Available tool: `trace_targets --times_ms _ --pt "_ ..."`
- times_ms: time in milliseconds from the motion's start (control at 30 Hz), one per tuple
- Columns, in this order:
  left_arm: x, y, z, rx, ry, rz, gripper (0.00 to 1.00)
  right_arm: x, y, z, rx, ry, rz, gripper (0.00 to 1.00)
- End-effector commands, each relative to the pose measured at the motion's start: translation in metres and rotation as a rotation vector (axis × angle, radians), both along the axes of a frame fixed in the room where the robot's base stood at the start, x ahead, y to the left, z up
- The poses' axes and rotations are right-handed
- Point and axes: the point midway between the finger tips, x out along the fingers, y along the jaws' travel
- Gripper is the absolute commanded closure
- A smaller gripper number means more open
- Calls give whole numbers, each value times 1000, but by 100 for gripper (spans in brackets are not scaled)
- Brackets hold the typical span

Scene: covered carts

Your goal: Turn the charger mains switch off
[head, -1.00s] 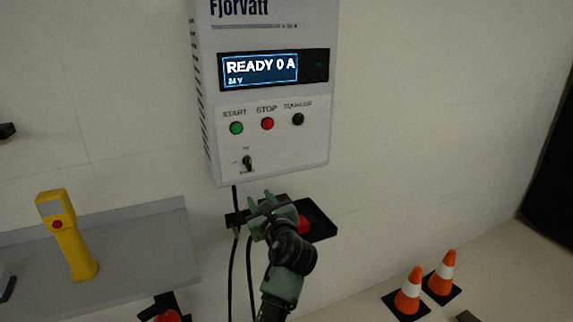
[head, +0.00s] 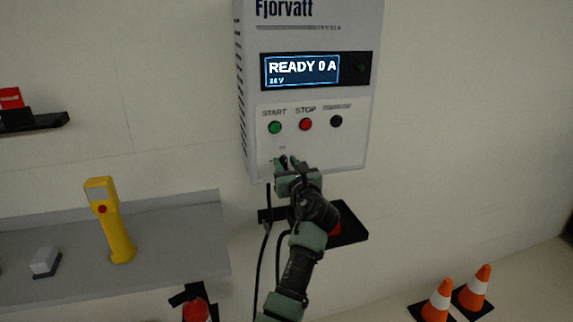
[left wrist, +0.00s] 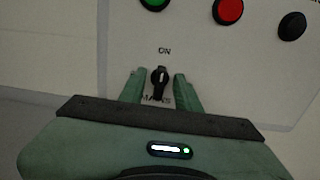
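The charger (head: 310,90) hangs on the wall, and its display reads "READY 0 A". The black mains switch (left wrist: 159,83) sits low on its panel, its handle upright with a white mark toward the "ON" label; it also shows partly covered in the head view (head: 283,159). My left gripper (left wrist: 160,88) is open, with one green finger on each side of the switch handle. I cannot tell whether the fingers touch it. In the head view the left gripper (head: 292,165) is at the panel's lower edge. My right gripper is not in view.
Green start (head: 275,128), red stop (head: 305,124) and black (head: 336,121) buttons sit above the switch. A black bracket (head: 352,238) and cables are below the charger. A grey shelf (head: 170,240) with a yellow handset (head: 110,222) is left. Orange cones (head: 437,303) stand right.

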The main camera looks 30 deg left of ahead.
Motion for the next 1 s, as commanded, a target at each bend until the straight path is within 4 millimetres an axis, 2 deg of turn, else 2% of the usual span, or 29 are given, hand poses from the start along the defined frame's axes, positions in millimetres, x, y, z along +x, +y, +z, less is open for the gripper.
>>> trace_targets --times_ms 100,133,233,267,667,1000 --pt "0 0 0 0 0 0 67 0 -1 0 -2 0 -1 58" --pt "0 0 0 0 0 0 70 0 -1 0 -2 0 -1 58" --pt "0 0 0 0 0 0 98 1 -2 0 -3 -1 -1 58" --pt "0 0 0 0 0 0 100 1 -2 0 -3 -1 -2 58" --pt "0 0 0 -25 -29 -1 100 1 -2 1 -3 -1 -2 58" --pt "-1 1 1 -168 -198 0 100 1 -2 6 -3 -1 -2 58"
